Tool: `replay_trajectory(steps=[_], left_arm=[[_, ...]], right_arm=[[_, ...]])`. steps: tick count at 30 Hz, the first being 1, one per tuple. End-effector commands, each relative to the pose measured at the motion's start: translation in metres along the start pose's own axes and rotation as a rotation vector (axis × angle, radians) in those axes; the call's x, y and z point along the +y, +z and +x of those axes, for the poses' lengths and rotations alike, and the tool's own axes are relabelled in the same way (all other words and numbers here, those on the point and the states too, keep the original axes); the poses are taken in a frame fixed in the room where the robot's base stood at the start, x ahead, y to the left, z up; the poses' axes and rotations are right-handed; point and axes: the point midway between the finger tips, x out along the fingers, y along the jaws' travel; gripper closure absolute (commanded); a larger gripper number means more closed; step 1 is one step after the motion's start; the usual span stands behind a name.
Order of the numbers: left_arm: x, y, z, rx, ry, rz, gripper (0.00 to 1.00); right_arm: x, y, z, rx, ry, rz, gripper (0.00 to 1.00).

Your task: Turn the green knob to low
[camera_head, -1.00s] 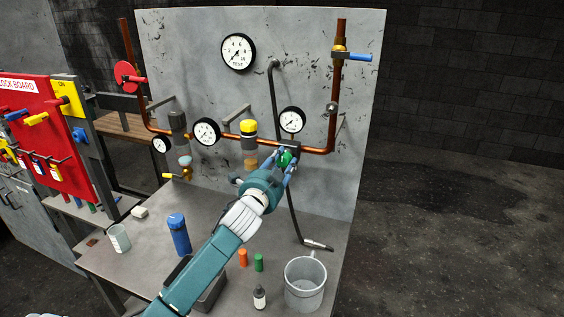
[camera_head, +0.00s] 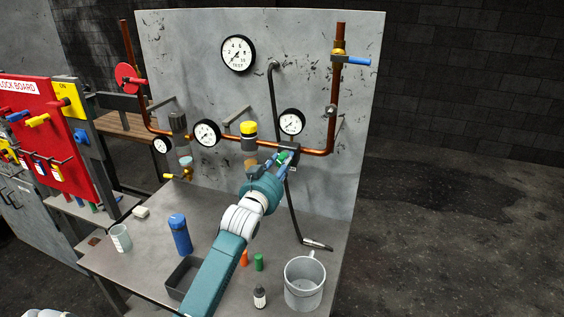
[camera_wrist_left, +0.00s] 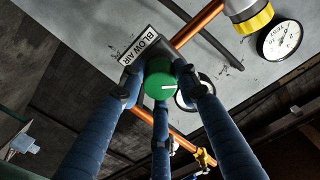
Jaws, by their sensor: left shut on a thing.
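The green knob (camera_wrist_left: 161,84) has a white mark on its face, which points to the right in the left wrist view. It sits on a dark block on the copper pipe, beside a "BLOW AIR" label (camera_wrist_left: 138,46). In the head view the knob (camera_head: 283,157) is partly covered by my fingers. My left gripper (camera_head: 279,161) is shut on the knob, with its blue fingers spread around it in the left wrist view (camera_wrist_left: 164,92). I cannot read a low marking at the knob.
A gauge (camera_head: 292,122) sits just above the knob, and a yellow-capped regulator (camera_head: 249,130) is to its left. A dark hose (camera_head: 292,215) hangs down to the table. A metal bucket (camera_head: 305,284) and a blue bottle (camera_head: 180,235) stand on the table (camera_head: 215,203).

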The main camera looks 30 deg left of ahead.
Motion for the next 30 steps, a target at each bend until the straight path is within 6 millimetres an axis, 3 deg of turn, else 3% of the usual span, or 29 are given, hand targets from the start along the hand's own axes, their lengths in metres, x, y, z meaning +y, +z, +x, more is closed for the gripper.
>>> replay_trajectory(steps=[30], left_arm=[[-0.002,-0.001,0.0,0.001,-0.001,-0.967,0.94]], right_arm=[[0.0,-0.003,-0.031,0.0,-0.001,0.0,0.6]])
